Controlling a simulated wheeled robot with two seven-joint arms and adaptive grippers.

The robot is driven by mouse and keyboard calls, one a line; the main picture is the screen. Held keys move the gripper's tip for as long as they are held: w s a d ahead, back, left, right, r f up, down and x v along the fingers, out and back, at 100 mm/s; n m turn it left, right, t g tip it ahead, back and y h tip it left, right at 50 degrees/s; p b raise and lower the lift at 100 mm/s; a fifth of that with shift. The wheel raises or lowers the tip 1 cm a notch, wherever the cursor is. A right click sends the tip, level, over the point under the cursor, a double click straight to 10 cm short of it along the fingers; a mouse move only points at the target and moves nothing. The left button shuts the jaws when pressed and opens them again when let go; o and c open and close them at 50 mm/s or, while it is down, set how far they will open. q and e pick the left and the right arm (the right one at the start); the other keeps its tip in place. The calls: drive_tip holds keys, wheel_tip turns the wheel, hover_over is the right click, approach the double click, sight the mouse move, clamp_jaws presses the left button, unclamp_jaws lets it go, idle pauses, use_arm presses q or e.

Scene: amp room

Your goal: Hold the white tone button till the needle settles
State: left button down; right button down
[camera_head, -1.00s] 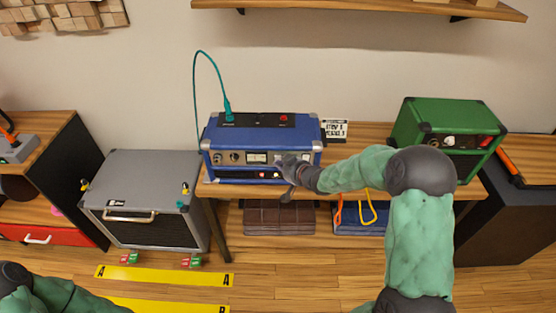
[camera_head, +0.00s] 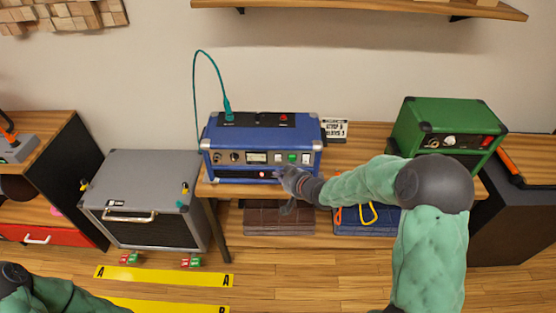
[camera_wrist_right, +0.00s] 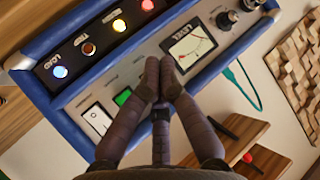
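The blue amp (camera_head: 262,135) stands on the wooden bench. Its front has a needle meter (camera_head: 257,157), a white button (camera_head: 280,159), a lit green button (camera_head: 292,158) and another white button (camera_head: 306,158). My right gripper (camera_head: 284,172) is just below and in front of these buttons. In the right wrist view its fingers (camera_wrist_right: 163,72) are together and empty, between the meter (camera_wrist_right: 192,44) and the green button (camera_wrist_right: 123,96). They hide the panel behind; contact cannot be told. One white button (camera_wrist_right: 97,118) shows there. My left gripper is out of view.
A strip of coloured lamps (camera_wrist_right: 90,49) runs along the amp. A teal cable (camera_head: 213,72) rises from its top. A green amp (camera_head: 447,125) is further right, a grey cabinet (camera_head: 150,170) at left.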

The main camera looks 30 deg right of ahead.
drive_tip(key=shift+s+a, duration=0.4)
drive_tip(key=shift+s, duration=0.3)
drive_tip(key=s+a+f+m+g+y, duration=0.1)
drive_tip(key=s+a+f+g, duration=0.2)
drive_tip(key=a+f, duration=0.4)
drive_tip(key=s+a+f+g+y, duration=0.1)
drive_tip(key=s+a+f+g, duration=0.3)
drive_tip(key=f, duration=0.6)
drive_tip(key=s+a+f+g, duration=0.2)
drive_tip(key=s+a+f, duration=0.3)
drive_tip(key=s, duration=0.2)
drive_tip(key=s+a+f+g, duration=0.3)
drive_tip(key=s+a+f, duration=0.2)
drive_tip(key=s, duration=0.3)
drive_tip(key=shift+s+a+f+y, duration=0.15)
drive_tip(key=shift+a+f+y, duration=0.25)
drive_tip(key=shift+a, duration=0.3)
